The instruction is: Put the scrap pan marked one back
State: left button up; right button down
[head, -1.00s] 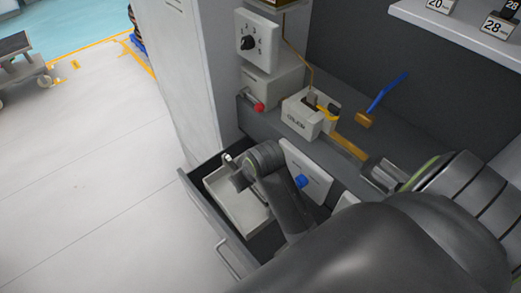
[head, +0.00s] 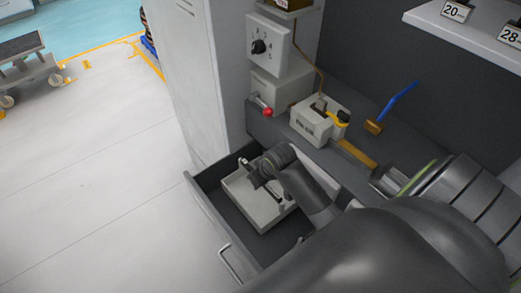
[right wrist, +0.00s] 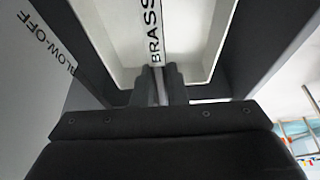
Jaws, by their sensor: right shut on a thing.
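The scrap pan (head: 256,213) is a pale, shallow rectangular tray inside the open grey drawer (head: 212,222). My right gripper (head: 256,177) is over the pan, its arm reaching down into the drawer from the lower right. In the right wrist view the pan (right wrist: 215,55) carries the word BRASS on a strip along its middle. There the right gripper (right wrist: 158,88) is shut on the pan at the end of this strip. I cannot tell whether the pan rests on the drawer floor. No number one shows on it.
A pale block (head: 312,124) and a blue-handled tool (head: 392,105) are on the grey bench above the drawer. A red-knobbed lever (head: 266,111) is near the bench's left end. A dial box (head: 268,47) is above it.

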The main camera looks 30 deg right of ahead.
aim_at(260, 195)
notch_tip(260, 195, down, 8)
jog(key=shift+r+b, duration=0.1)
jog(key=shift+b, duration=0.4)
jog(key=shift+f+p, duration=0.25)
jog(key=shift+p, duration=0.15)
jog(key=shift+f, duration=0.7)
jog(key=c, duration=1.5)
grip_release()
jog(key=shift+o, duration=0.2)
